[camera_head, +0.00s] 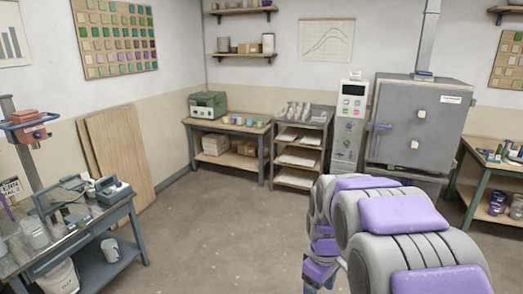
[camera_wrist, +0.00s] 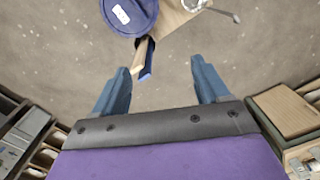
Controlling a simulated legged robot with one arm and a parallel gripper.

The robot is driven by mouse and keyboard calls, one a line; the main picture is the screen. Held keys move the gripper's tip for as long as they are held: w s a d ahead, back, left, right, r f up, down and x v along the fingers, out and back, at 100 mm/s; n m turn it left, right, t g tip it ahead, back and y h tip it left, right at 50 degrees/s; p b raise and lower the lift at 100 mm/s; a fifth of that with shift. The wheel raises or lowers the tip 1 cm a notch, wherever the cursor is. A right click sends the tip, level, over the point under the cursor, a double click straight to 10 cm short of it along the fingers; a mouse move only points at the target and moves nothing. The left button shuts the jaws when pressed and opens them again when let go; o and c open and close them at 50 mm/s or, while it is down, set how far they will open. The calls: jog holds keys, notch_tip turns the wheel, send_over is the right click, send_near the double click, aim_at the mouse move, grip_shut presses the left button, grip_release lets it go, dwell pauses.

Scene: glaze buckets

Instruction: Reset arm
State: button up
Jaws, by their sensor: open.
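My gripper (camera_wrist: 160,66) is open in the wrist view, with two blue fingers spread wide and nothing held between them. The floor lies beyond it. A round blue lid-like object (camera_wrist: 128,12) with a white label shows at the top edge, beyond the fingers. A wooden stick-like piece with a blue edge (camera_wrist: 146,60) sticks out below it, apart from the fingers. In the head view my purple and grey arm is folded at the lower right, and the gripper cannot be made out there.
A workbench (camera_head: 100,215) stands at the left, with a white bucket (camera_head: 62,278) near its base. A green-legged table (camera_head: 478,158) is at the right. The middle floor (camera_head: 215,235) is clear.

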jog(key=s+r+m+g, duration=0.1)
jog(key=s+m, duration=0.7)
jog(key=s, duration=2.1)
jog(key=shift+s+r+m, duration=0.2)
jog(key=shift+m, duration=0.2)
